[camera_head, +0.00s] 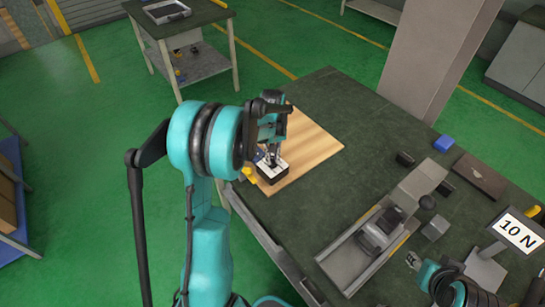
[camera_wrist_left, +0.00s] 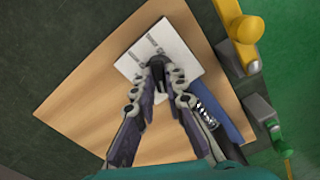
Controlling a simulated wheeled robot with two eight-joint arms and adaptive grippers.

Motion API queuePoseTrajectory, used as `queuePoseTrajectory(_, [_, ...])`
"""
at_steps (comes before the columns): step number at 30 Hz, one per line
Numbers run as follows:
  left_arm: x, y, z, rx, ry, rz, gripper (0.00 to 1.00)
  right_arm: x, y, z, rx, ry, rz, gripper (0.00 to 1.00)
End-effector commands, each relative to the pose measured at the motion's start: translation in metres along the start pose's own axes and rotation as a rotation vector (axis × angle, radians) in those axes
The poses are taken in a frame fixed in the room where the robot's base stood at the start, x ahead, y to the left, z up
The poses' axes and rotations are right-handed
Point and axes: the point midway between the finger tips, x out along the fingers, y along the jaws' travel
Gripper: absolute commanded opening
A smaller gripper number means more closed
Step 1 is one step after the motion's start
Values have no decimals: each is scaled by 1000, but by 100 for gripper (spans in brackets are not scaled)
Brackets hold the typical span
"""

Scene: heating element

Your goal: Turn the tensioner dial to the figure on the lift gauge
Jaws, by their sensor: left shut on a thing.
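The tensioner is a small dark box with a white top face (camera_head: 268,171) on a wooden board (camera_head: 318,145). The white face also shows in the left wrist view (camera_wrist_left: 180,45), with short dark marks. My left gripper (camera_head: 273,158) points down onto it. In the left wrist view its fingertips (camera_wrist_left: 158,72) are closed on the small black dial (camera_wrist_left: 157,65), which they partly hide; I cannot read its setting. The lift gauge (camera_head: 519,232) is a tilted white sign reading 10 N.
A grey rail with a sliding carriage (camera_head: 378,232) lies along the dark bench. A blue block (camera_head: 443,143), black blocks and a brown plate (camera_head: 480,177) lie beyond. Yellow and blue pieces lie by the board's edge. A pillar (camera_head: 435,50) stands behind the bench.

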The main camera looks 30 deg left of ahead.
Motion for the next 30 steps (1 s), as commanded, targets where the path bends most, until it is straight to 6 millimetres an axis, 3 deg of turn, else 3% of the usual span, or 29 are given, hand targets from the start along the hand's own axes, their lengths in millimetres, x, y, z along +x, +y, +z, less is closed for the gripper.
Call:
queuePoseTrajectory(18, [0, 0, 0, 38, 0, 0, 0, 0, 0, 0, 0, 0, 0, 40])
queuePoseTrajectory(19, [0, 0, 0, 38, 0, 0, 20, 0, 0, 0, 0, 0, 0, 40])
queuePoseTrajectory(21, [0, 0, 0, 38, 0, 0, 33, 0, 0, 0, 0, 0, 0, 40])
queuePoseTrajectory(30, [-1, 0, 0, 37, 0, 0, 33, 0, 0, 0, 0, 0, 0, 40])
